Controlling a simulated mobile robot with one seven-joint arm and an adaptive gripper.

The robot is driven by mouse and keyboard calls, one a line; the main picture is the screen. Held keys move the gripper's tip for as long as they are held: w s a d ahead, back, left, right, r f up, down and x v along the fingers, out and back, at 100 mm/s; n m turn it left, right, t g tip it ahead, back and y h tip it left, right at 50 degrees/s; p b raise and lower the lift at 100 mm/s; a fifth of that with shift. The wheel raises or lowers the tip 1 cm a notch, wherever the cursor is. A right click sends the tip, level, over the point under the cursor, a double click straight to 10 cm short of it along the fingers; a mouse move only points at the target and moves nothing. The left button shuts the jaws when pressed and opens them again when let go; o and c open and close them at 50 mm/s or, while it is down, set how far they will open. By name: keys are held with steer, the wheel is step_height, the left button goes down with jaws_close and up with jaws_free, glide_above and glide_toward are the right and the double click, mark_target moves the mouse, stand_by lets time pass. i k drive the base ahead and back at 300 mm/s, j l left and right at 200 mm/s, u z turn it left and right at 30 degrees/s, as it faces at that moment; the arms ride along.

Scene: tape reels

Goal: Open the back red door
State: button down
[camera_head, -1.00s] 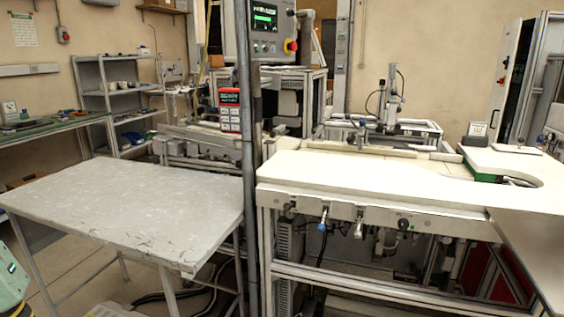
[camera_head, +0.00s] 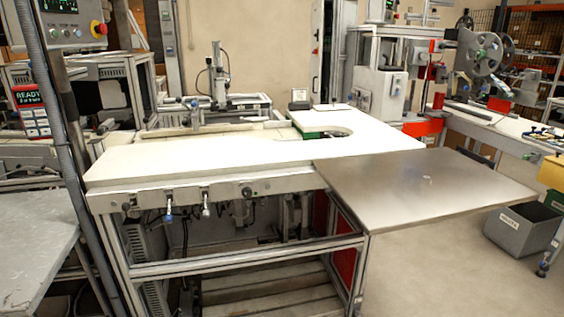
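Two red panels show under the right end of the white workbench (camera_head: 215,158), inside its metal frame. The nearer red panel (camera_head: 344,258) is partly behind the right front leg. The farther red panel (camera_head: 320,211) is higher in the picture and close beneath the bench top. I cannot tell which panel is a door, whether either stands open, or where any handle is. My gripper is not in view.
A grey metal side table (camera_head: 430,190) juts out at the right of the bench. Grey bins (camera_head: 522,229) stand on the floor farther right. A worn grey table (camera_head: 30,245) and a dark post (camera_head: 60,120) are at left. Floor below the side table is clear.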

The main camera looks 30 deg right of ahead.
mark_target(320, 204)
steer(key=l+z, duration=0.1)
steer(key=l, duration=4.3)
